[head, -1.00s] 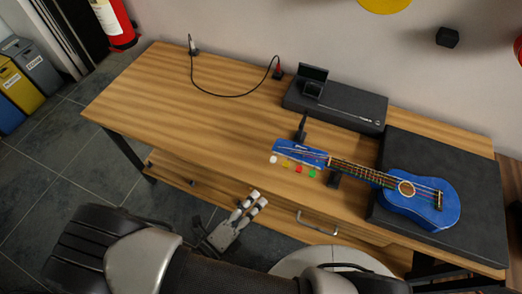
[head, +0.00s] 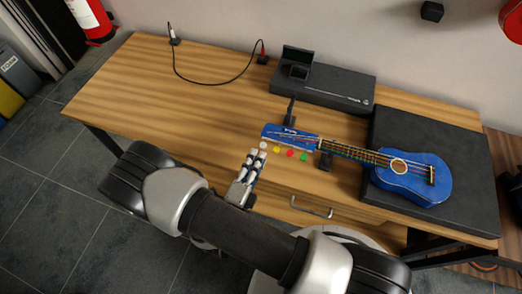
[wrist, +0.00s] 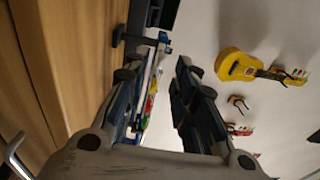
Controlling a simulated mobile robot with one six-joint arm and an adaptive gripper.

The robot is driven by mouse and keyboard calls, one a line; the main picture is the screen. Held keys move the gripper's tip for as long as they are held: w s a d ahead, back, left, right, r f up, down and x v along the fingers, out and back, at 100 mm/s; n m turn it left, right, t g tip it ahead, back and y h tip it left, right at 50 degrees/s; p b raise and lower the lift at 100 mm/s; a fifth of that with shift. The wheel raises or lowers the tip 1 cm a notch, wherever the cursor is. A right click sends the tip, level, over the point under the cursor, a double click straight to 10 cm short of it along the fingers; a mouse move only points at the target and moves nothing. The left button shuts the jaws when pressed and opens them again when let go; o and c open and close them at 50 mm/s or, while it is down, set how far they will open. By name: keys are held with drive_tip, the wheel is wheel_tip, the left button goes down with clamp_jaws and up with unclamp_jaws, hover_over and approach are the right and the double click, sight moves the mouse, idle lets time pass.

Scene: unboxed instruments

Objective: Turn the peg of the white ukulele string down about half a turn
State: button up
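The blue ukulele (head: 405,178) lies with its body on a dark pad and its headstock (head: 290,136) pointing left. Along the headstock's near edge are a white peg (head: 263,145), a yellow peg (head: 277,149), a red peg (head: 290,154) and a green peg (head: 304,157). My gripper (head: 255,158) is close to the white peg, on its near side. In the wrist view my gripper (wrist: 157,72) has its fingers apart. Coloured pegs (wrist: 149,104) show partly behind the left finger. I cannot tell whether the white peg lies between the fingers.
Dark supports (head: 325,160) stand by the neck and headstock. A black case (head: 322,84) and a cable (head: 215,80) lie along the back of the wooden table (head: 160,100). A drawer handle (head: 311,207) sticks out in front. The table's left is clear.

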sight(262, 148)
drive_tip(key=shift+b+x, duration=0.35)
drive_tip(key=shift+x, duration=1.9)
clamp_jaws()
